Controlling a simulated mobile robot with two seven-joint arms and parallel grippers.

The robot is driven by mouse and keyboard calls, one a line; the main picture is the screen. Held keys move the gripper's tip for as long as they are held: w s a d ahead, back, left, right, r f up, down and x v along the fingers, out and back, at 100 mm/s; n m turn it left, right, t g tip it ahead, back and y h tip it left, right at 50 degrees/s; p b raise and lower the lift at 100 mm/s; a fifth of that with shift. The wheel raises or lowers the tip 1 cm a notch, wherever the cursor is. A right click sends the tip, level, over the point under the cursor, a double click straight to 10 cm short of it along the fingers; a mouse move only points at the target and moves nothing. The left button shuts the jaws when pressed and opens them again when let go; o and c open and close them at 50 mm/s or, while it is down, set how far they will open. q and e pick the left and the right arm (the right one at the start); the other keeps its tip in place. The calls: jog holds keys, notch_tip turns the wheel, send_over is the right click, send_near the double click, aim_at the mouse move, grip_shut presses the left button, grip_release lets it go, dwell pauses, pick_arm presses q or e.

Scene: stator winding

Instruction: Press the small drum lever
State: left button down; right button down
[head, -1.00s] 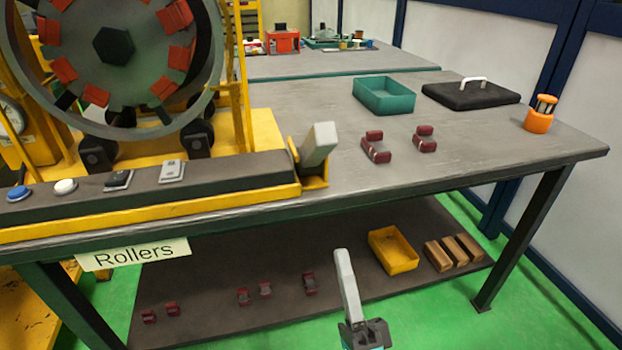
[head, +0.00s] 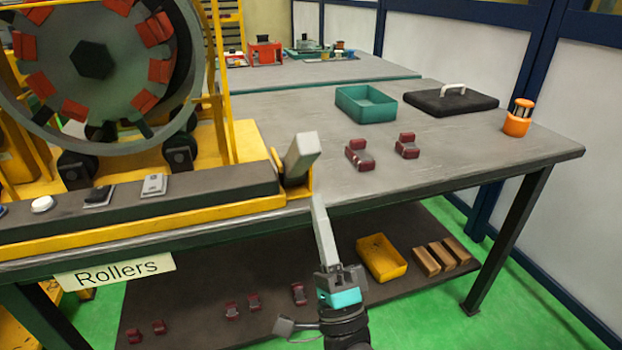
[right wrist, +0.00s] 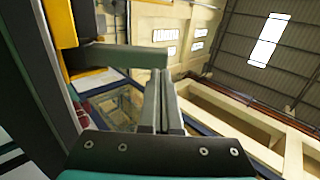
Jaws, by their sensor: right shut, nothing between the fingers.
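The lever (head: 302,153) is a light grey block tilted up from a yellow bracket (head: 290,192) at the right end of the dark control panel. It also shows as a grey bar in the right wrist view (right wrist: 125,56). My right gripper (head: 317,200) is shut and empty, pointing up in front of the table edge. Its tips lie just below and right of the lever. In the right wrist view the shut fingers (right wrist: 161,78) reach close to the bar's free end; I cannot tell whether they touch. My left gripper is not in view.
The large drum (head: 95,60) with red blocks stands on rollers at the left. The panel carries a white button (head: 42,204) and switches. A teal tray (head: 366,103), dark red parts (head: 359,154) and an orange lamp (head: 517,120) are on the table. A lower shelf holds a yellow bin (head: 381,257).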

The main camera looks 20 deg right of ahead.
aim_at(307, 159)
jog(key=x, duration=0.4)
jog(key=shift+w+r, duration=0.45)
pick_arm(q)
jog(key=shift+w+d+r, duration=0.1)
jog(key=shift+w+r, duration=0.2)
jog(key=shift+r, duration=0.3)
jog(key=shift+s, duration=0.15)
